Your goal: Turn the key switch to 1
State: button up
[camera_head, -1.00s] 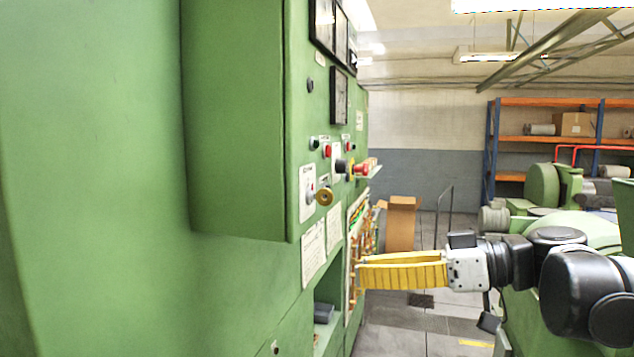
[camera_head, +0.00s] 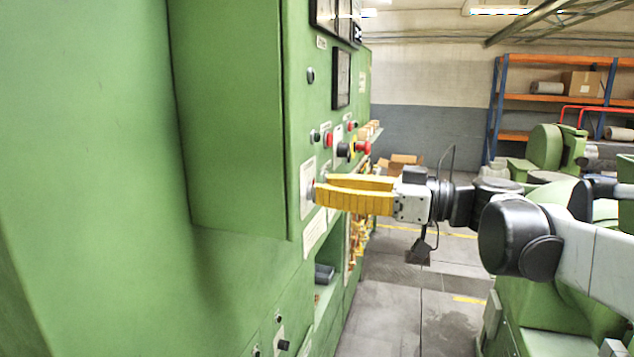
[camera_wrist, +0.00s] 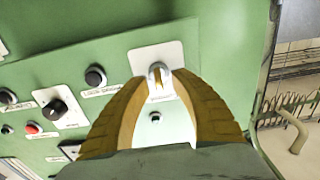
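The key switch sits on a white plate (camera_head: 307,190) on the green cabinet front. In the head view, my yellow-fingered gripper (camera_head: 320,188) reaches the plate from the right, and its fingertips hide most of the switch. The fingers stand apart on both sides of the head, with a visible gap, so my gripper looks open. I cannot tell if either finger touches it. The switch's position marks are not readable.
A red mushroom button (camera_head: 363,147) and other knobs stick out of the panel just beyond my fingers. The wrist view also shows a black selector knob (camera_wrist: 55,108) and a red button (camera_wrist: 32,128). The aisle floor (camera_head: 395,300) is clear.

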jog(key=shift+w+a, duration=0.1)
jog(key=shift+a, duration=0.15)
grip_shut()
jog(key=shift+m, duration=0.3)
jog(key=m+b, duration=0.1)
jog(key=m, duration=0.1)
jog(key=m+b, duration=0.1)
jog(key=m, duration=0.2)
jog(key=shift+w+d+f+m, duration=0.1)
jog(key=shift+w+d+m, duration=0.1)
jog(key=shift+m, duration=0.1)
jog(key=m+b, duration=0.1)
jog(key=m, duration=0.4)
jog(key=shift+w+f+m, duration=0.1)
jog(key=shift+m, duration=0.2)
